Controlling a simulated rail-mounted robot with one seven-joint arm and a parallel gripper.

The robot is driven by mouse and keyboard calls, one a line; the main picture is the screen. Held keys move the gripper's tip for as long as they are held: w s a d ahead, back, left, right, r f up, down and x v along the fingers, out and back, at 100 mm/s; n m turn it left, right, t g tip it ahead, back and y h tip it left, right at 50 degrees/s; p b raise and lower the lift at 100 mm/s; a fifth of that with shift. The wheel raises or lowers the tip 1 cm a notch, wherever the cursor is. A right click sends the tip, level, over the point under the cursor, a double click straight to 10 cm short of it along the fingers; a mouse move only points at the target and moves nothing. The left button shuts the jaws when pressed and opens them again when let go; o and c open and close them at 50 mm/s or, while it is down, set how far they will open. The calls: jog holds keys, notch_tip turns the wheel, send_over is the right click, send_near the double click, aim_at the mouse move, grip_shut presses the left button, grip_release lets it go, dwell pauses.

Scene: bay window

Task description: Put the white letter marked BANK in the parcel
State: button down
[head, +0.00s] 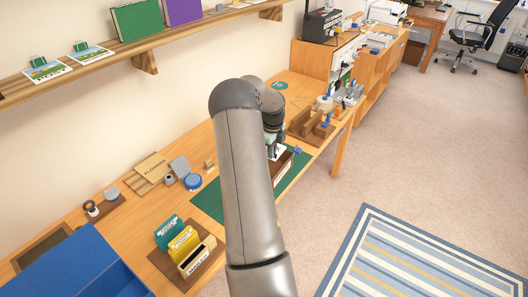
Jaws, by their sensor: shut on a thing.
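My gripper (273,148) is mostly hidden behind my own arm in the head view. It is shut on a white letter (279,153), of which only a small patch shows; no marking can be read on it. The letter is at the top of a brown box (284,165), which looks like the parcel and stands on a green mat (207,202). My arm covers the left part of the box. I cannot tell how far the letter is inside the box.
A rack (198,262) with green, yellow and white cards stands at the front. A blue bin (75,270) is at the lower left. A wooden holder (312,128) with tools stands beyond the mat. A shelf (150,42) runs along the wall above the bench.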

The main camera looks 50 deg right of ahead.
dwell(0.4)
notch_tip(320, 180, down, 12)
jog(key=b, duration=0.8)
jog(key=shift+f, duration=0.25)
jog(key=c, duration=1.4)
grip_release()
jog(key=shift+c, duration=0.2)
jog(key=shift+r, duration=0.1)
notch_tip(320, 180, up, 17)
jog(key=shift+r+b, duration=0.2)
jog(key=shift+b, duration=0.75)
